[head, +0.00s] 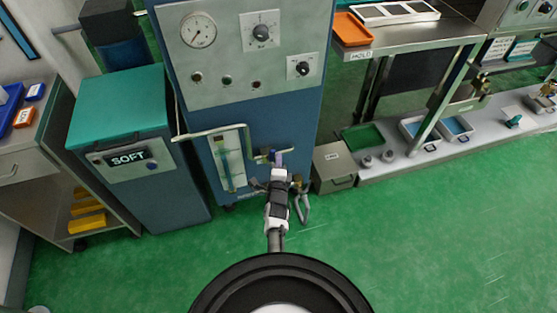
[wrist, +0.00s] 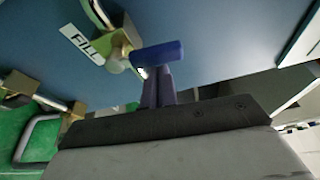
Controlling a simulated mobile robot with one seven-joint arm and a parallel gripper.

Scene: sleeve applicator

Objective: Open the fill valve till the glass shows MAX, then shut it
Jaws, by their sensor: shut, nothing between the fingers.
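The fill valve (wrist: 118,55) is a brass fitting beside a white FILL label (wrist: 82,43) on the blue cabinet front. Its blue lever (wrist: 158,54) points to the right in the wrist view. My gripper (wrist: 157,85) has its two dark purple fingers shut together, with nothing between them. The fingertips are right at the lever's near side; I cannot tell whether they touch it. In the head view my gripper (head: 278,160) hides part of the valve. The sight glass (head: 231,158) is on a pale panel left of it; its level is too small to read.
A brass fitting with a grey hose loop (head: 304,207) hangs right of my gripper. A grey box (head: 334,168) stands beside the cabinet. A teal-topped SOFT unit (head: 118,105) stands at left, a low shelf (head: 400,160) at right. The green floor in front is clear.

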